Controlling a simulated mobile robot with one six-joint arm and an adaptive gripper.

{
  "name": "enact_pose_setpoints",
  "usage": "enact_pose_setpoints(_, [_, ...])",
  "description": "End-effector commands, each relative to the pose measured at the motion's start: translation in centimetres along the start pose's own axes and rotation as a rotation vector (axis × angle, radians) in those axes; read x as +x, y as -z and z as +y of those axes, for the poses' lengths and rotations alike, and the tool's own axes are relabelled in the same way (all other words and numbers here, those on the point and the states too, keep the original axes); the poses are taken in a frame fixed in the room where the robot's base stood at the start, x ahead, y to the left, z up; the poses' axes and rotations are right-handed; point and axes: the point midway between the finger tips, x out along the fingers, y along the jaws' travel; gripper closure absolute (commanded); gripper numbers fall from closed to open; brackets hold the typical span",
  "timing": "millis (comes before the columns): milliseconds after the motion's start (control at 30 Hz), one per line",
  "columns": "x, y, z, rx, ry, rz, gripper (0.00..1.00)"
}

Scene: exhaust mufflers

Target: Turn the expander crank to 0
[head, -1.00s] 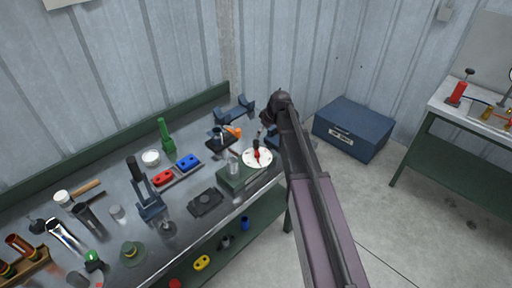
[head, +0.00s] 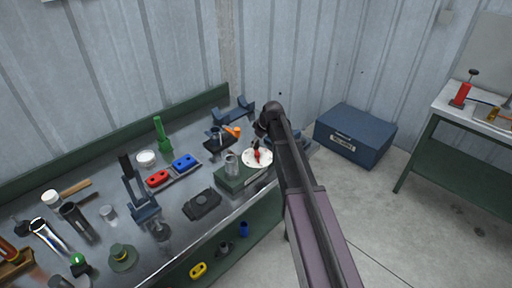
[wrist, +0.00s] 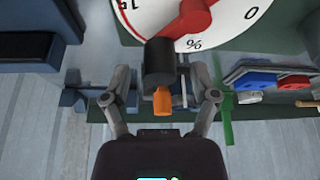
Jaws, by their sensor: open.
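The expander's white dial (head: 251,162) stands on a green block near the right end of the bench, with the red crank (head: 257,154) on it. In the wrist view the dial (wrist: 240,20) shows upside down, with "0", "%" and "15" marks in part. The red crank (wrist: 185,18) ends in a black knob (wrist: 159,62), which points toward me, between the % and the 15. My gripper (wrist: 160,78) is open, a finger either side of the knob with gaps showing. In the head view my arm hides most of the gripper.
A clear glass jar (head: 231,163) stands left of the dial. Behind it lie a dark tray (head: 219,143), an orange-handled thing (head: 233,132) and a blue cradle (head: 234,113). Red (head: 158,178) and blue (head: 184,162) blocks sit further left. A blue box (head: 355,136) is on the floor right.

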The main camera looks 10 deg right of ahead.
Motion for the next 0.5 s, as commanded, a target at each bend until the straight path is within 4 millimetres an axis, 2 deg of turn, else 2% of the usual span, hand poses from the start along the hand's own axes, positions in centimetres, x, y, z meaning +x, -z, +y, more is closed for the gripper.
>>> enact_pose_setpoints(33, [0.62,-0.07,0.02,0.0,0.0,0.0,0.23])
enact_pose_setpoints(200, [1.21,-0.02,0.0,0.0,0.0,0.0,0.23])
enact_pose_setpoints(500, [1.33,0.02,-0.01,0.0,0.0,0.0,0.23])
